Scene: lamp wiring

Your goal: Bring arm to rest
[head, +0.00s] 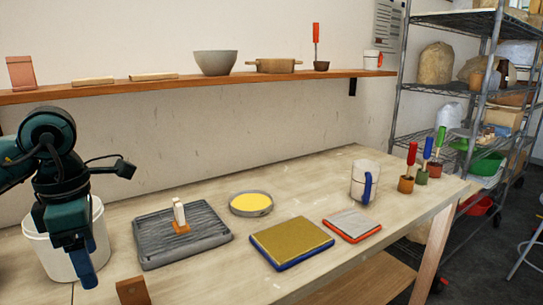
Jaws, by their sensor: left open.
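My left arm comes in from the left edge of the head view, dark teal and black. Its left gripper (86,268) points down, with blue fingers, in front of a white bucket (38,254) at the table's left end. The gripper is open and I see nothing held in it. The arm hides part of the bucket. My right gripper is not in view.
On the wooden table (300,190) are a grey ribbed tray (205,250), a round yellow-topped dish (251,203), a yellow-and-blue pad (291,243), a red-edged pad (352,224), a mug (363,183) and screwdrivers in small pots. A brown block (132,291) is at the front edge. A shelf (210,82) runs above.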

